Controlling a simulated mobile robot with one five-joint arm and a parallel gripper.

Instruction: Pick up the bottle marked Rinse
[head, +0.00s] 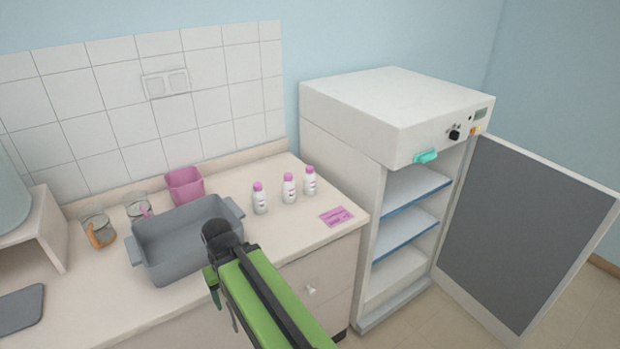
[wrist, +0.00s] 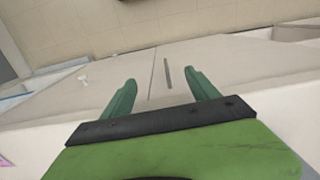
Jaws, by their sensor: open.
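Three white bottles with pink caps stand upright in a row on the counter in the head view: a left bottle (head: 260,199), a middle bottle (head: 289,188) and a right bottle (head: 310,181). Their labels are too small to read, so I cannot tell which is marked Rinse. My gripper shows in the wrist view (wrist: 160,98), with its two green fingers apart and nothing between them. It points down toward the cabinet front and floor. In the head view my green arm reaches over the counter's front edge, beside the grey basin and apart from the bottles.
A pink card (head: 337,217) lies in front of the bottles. A white cabinet (head: 345,135) stands at right, its door (head: 525,235) wide open.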

